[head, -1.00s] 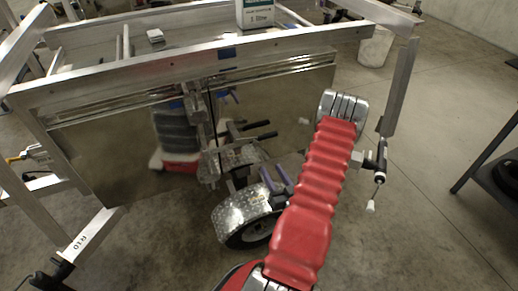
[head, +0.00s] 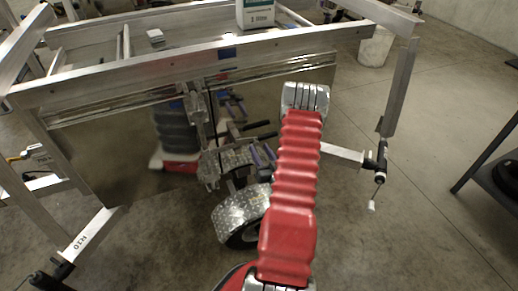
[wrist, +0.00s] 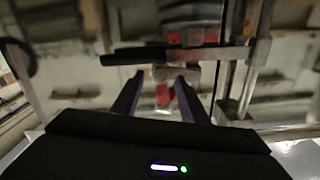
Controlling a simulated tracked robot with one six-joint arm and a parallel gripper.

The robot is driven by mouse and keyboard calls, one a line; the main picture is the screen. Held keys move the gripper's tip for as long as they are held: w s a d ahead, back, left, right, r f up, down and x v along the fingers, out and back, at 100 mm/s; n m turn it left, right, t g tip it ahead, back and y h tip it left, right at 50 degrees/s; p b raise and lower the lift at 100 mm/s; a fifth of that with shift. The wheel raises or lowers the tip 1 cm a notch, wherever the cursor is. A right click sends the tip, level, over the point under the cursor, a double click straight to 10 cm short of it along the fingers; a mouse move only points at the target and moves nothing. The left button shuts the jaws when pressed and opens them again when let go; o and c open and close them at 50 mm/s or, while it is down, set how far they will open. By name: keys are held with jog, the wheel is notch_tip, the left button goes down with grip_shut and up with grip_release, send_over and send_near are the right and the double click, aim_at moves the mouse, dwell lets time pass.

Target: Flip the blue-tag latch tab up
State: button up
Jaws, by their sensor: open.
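The metal latch assembly (head: 197,105) is fixed upright at the middle of the trailer's shiny panel. Small blue tags show beside it (head: 177,104) and on the rail above (head: 228,53); I cannot tell which tab they mark. A black-handled lever (head: 262,136) sticks out to the right of the latch. No blue tag shows there.
The trailer's shiny panel (head: 110,150) reflects the room and my body. A fender and wheel (head: 240,212) stand low in front of the latch. A trailer leg with a crank (head: 380,165) is at right.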

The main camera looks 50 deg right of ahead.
jog(key=shift+x, duration=0.85)
grip_shut()
